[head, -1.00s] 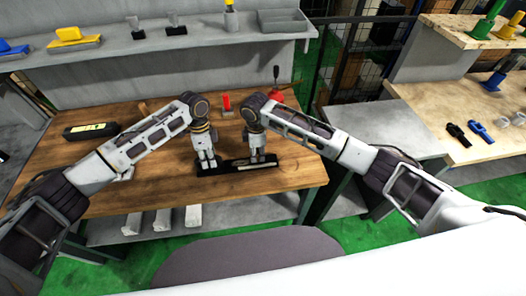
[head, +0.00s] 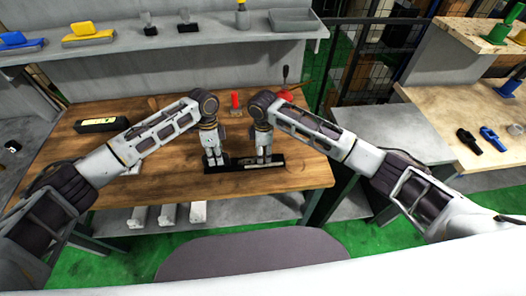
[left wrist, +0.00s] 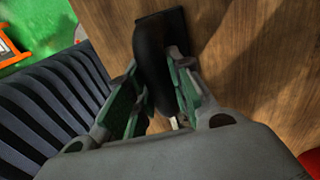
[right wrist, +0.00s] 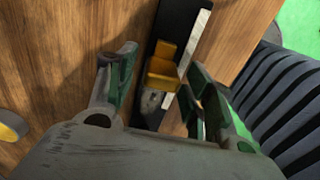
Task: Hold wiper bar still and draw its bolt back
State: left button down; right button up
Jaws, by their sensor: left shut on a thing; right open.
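The wiper bar (head: 238,162) lies flat on the wooden bench in the head view, black with a pale strip along its near side. My left gripper (head: 215,164) is at its left end. In the left wrist view, its green-padded fingers are shut on the bar's thick black curved part (left wrist: 150,50). My right gripper (head: 263,161) is above the right part of the bar. In the right wrist view, its fingers stand open on either side of the bar, with yellow blocks (right wrist: 162,68) and a grey metal piece, seemingly the bolt (right wrist: 153,103), between them. The fingers hide part of the bar.
A red upright piece (head: 235,100) and a red round object with a dark stem (head: 285,95) stand at the bench's back. A black case (head: 100,125) lies at the left. The bench's front edge (head: 270,195) is close to the bar.

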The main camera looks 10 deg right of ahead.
notch_tip(320, 180, up, 12)
jog(key=shift+f, duration=0.25)
dwell(0.4)
pick_arm(q)
jog(key=c, duration=1.2)
grip_release()
jog(key=shift+a, duration=0.1)
jog(key=shift+w+r, duration=0.1)
jog(key=shift+r, duration=0.05)
jog(key=r, duration=0.3)
jog(key=w+r, duration=0.1)
jog(key=r, duration=0.3)
jog(key=w+r, duration=0.1)
jog(key=r, duration=0.3)
jog(key=shift+w+r, duration=0.15)
jog(key=shift+r, duration=0.05)
